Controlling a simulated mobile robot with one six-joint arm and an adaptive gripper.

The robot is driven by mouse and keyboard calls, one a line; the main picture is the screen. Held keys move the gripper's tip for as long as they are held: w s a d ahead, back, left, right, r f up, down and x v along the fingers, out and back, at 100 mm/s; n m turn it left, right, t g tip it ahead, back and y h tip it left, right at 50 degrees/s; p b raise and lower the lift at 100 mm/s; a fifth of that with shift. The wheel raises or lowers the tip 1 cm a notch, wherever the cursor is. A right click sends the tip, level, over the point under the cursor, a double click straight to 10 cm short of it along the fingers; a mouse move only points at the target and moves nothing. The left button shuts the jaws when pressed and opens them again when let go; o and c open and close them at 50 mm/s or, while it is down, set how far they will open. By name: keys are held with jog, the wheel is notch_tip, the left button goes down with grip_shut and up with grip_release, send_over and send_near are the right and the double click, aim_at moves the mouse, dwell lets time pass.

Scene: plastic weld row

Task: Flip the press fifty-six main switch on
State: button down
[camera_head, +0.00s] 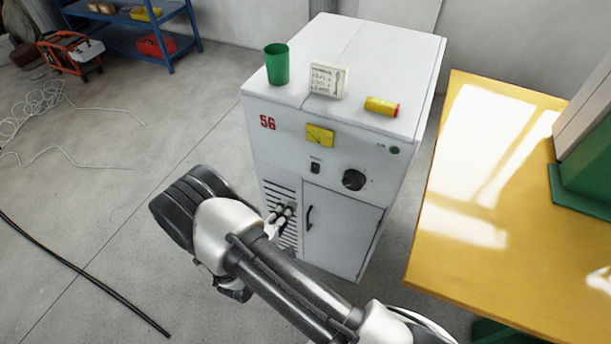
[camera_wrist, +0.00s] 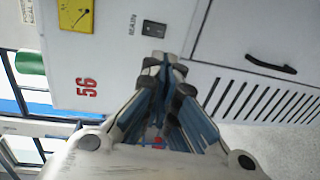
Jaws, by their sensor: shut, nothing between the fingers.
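The white press cabinet (camera_head: 345,145) bears a red number 56 (camera_head: 267,122). Its main switch (camera_head: 315,168) is a small dark rocker on the front, below the yellow meter (camera_head: 320,135) and left of the black knob (camera_head: 354,180). In the wrist view the switch (camera_wrist: 154,29), labelled MAIN, lies just beyond my fingertips, with a small gap in the picture. My gripper (camera_wrist: 168,68) is shut and empty, in front of the cabinet. In the head view my gripper (camera_head: 281,213) is partly hidden behind my arm, below the switch. I cannot tell the rocker's position.
A green cup (camera_head: 277,64), a small sign (camera_head: 327,80) and a yellow-red cylinder (camera_head: 381,106) stand or lie on the cabinet top. A door handle (camera_head: 309,217) and vent slots are below the switch. A yellow table (camera_head: 490,200) stands at right. Cables lie on the floor at left.

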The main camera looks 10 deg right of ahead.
aim_at(311, 169)
jog(key=shift+w+d, duration=0.1)
jog(key=b+x, duration=0.2)
jog(key=x, duration=1.2)
jog(key=shift+b, duration=0.4)
jog(key=shift+f, duration=0.1)
jog(key=shift+w+d+f+b, duration=0.2)
jog(key=shift+w+b, duration=0.1)
jog(key=shift+b, duration=0.15)
jog(key=shift+a+r, duration=0.1)
jog(key=shift+s, duration=0.1)
